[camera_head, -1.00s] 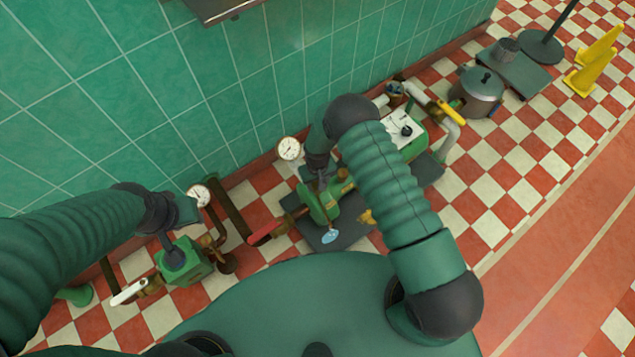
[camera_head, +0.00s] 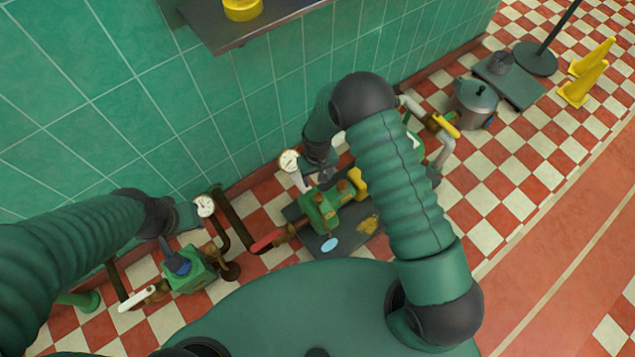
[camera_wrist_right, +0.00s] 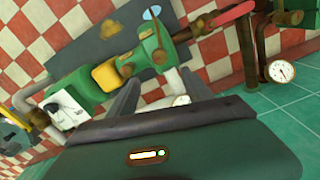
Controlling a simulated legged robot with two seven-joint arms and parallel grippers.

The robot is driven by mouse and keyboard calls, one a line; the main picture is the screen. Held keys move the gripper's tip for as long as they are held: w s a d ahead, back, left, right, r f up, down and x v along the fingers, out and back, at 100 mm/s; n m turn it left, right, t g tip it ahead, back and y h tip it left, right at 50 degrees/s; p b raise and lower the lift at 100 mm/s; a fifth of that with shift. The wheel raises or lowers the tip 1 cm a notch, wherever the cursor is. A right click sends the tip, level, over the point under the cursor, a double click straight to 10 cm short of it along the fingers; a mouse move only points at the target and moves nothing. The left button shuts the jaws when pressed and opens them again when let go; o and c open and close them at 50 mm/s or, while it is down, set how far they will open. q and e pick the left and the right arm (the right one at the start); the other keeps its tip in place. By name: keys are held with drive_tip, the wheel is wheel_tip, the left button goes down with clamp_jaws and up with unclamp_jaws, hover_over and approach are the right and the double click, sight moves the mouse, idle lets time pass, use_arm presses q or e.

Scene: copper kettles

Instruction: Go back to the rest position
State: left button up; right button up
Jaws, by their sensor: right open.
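My right gripper (camera_head: 322,180) hangs in front of the tiled wall, beside the green valve body (camera_head: 322,212) with brass fittings. In the right wrist view its two fingers (camera_wrist_right: 160,98) stand apart with nothing held between them. The valve body also shows beyond them in that view (camera_wrist_right: 153,52). A white-faced gauge (camera_head: 289,160) is just left of the right gripper. My left gripper (camera_head: 170,245) points down at a second green valve body (camera_head: 190,272) on the left. Its fingertips are too small and dark to judge, and I cannot tell whether it touches that body.
A wall shelf (camera_head: 240,40) with a yellow object (camera_head: 243,8) is at the top. A red-handled lever (camera_head: 266,241) and a white-handled lever (camera_head: 137,298) stick out from the pipework. A metal pot (camera_head: 472,103) and yellow signs (camera_head: 585,84) are at right.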

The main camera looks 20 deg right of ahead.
drive_tip(key=shift+r, duration=1.3)
